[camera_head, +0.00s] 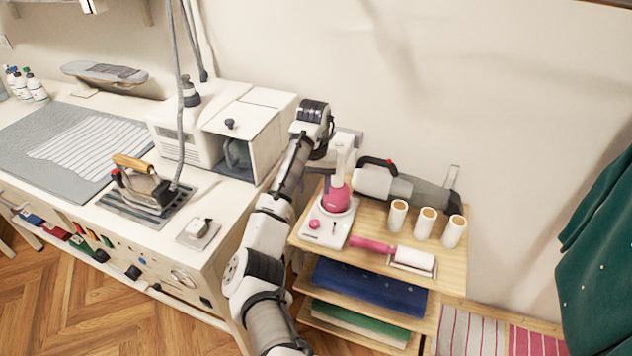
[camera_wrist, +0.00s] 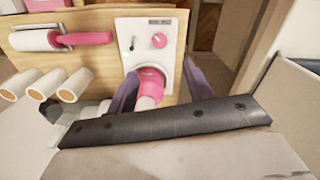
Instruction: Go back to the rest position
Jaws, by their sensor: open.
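My arm reaches up from the bottom of the head view, between the white worktable and the wooden shelf, and bends over at the top. My gripper (camera_wrist: 161,84) is open in the wrist view, with one dark finger on each side of a pink and white device (camera_wrist: 149,82). In the head view this device (camera_head: 337,197) stands upright on a white base with a pink knob, just below my wrist. Whether the fingers touch it cannot be told. The fingertips are largely hidden in the head view.
The wooden shelf (camera_head: 450,275) also carries a pink lint roller (camera_head: 372,245), white rolls (camera_head: 427,222) and a grey handheld vacuum (camera_head: 405,187). A white boxy machine (camera_head: 243,135) and an iron (camera_head: 145,187) stand left of my arm. Green cloth (camera_head: 605,245) hangs at right.

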